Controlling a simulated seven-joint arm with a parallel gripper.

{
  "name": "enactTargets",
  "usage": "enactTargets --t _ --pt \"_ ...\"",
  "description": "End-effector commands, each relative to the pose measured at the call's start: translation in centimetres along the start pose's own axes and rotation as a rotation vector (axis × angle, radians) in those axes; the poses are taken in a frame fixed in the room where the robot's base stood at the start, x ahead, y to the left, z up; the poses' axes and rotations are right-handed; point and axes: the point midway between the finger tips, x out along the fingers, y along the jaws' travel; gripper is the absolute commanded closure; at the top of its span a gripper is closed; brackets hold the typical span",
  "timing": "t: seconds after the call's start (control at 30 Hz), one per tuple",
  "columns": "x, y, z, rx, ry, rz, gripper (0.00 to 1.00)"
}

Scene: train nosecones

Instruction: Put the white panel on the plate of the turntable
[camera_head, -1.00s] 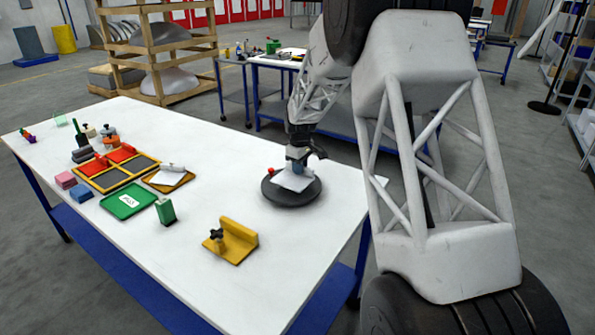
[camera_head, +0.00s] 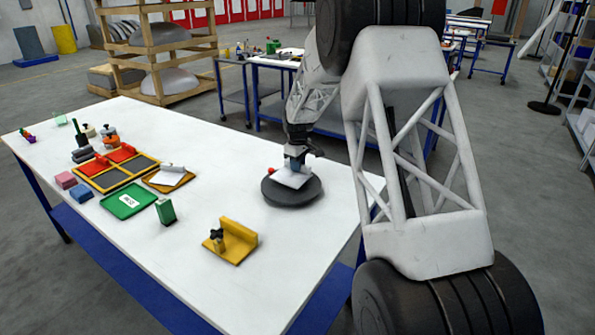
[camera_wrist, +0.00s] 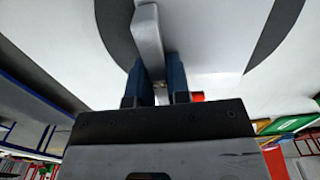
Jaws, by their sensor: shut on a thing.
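The white panel (camera_head: 291,179) is over the black round plate of the turntable (camera_head: 290,197), on the right part of the white table. In the head view it looks flat and very close to the plate; I cannot tell whether it touches. My gripper (camera_head: 296,165) is above the panel, pointing down. In the wrist view, the blue fingers of my gripper (camera_wrist: 157,82) are shut on the pale raised handle of the white panel (camera_wrist: 149,38). Dark arcs of the turntable plate (camera_wrist: 272,42) show on both sides of the panel. The panel's underside is hidden.
A yellow fixture (camera_head: 231,240) with a black knob stands in front of the turntable. To the left are a green block (camera_head: 166,211), a green tray (camera_head: 128,201), a brown board with a white piece (camera_head: 168,178), and a yellow-framed tray (camera_head: 117,172). Table around the turntable is clear.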

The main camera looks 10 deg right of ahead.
Motion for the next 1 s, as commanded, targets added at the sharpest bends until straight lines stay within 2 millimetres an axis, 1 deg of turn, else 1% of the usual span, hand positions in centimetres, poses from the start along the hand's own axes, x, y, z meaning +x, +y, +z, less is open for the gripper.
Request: enactTargets --t 0.1,0.2,0.7,0.73,0.8,0.87,0.9,1.0 --pt "1.4 0.0 0.0 0.0 -0.001 -0.001 1.0" --pt "2.1 0.0 0.0 0.0 -0.001 -0.001 1.0" --pt "2.6 0.0 0.0 0.0 0.0 0.0 1.0" --pt "2.6 0.0 0.0 0.0 0.0 0.0 0.8" --pt "2.6 0.0 0.0 0.0 0.0 0.0 0.69" --pt "2.6 0.0 0.0 0.0 0.0 0.0 0.6" --pt "2.6 0.0 0.0 0.0 0.0 0.0 0.58" --pt "2.6 0.0 0.0 0.0 0.0 0.0 0.58"
